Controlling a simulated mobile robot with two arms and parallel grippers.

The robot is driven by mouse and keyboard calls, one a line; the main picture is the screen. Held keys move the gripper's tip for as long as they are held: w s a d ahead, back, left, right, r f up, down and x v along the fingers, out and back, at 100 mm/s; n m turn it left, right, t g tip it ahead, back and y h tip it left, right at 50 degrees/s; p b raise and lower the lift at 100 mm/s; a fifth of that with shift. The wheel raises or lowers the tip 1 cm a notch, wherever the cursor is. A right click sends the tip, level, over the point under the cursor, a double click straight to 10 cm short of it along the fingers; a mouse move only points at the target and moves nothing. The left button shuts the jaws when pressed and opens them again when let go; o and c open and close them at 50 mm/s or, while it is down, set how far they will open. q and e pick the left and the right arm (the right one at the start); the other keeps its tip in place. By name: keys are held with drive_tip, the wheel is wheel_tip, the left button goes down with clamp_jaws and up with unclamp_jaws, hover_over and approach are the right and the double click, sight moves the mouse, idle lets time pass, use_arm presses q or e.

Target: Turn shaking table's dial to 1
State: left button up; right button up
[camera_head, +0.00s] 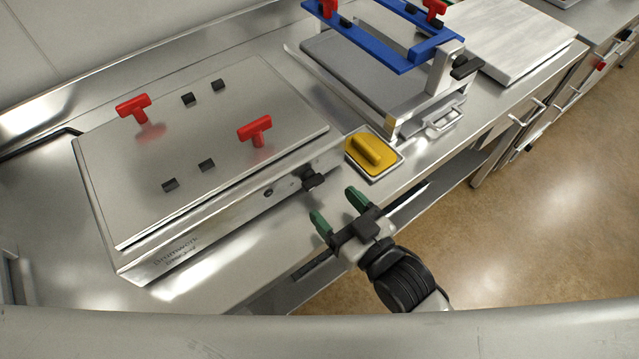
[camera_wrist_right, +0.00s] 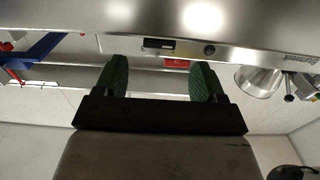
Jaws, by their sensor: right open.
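The shaking table (camera_head: 205,140) is a steel box at left in the head view, with red T-handles and small black blocks on its lid. A black knob (camera_head: 312,179), apparently the dial, sticks out of its front face near the right end. A smaller round black button (camera_head: 268,193) sits left of it. My right gripper (camera_head: 337,210) is open and empty, in front of the knob and apart from it. In the wrist view, the dark knob (camera_wrist_right: 158,44) lies beyond and between the green fingers (camera_wrist_right: 160,72). My left gripper is out of view.
A yellow-handled block (camera_head: 371,153) on a small tray stands right of the shaking table. Behind it is a blue-barred frame (camera_head: 385,35) over a grey plate. The counter's front edge runs beneath my right gripper, with open floor (camera_head: 540,200) to the right.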

sight(316, 186)
drive_tip(key=x, duration=0.5)
drive_tip(key=shift+w+a, duration=0.1)
drive_tip(key=shift+w, duration=0.05)
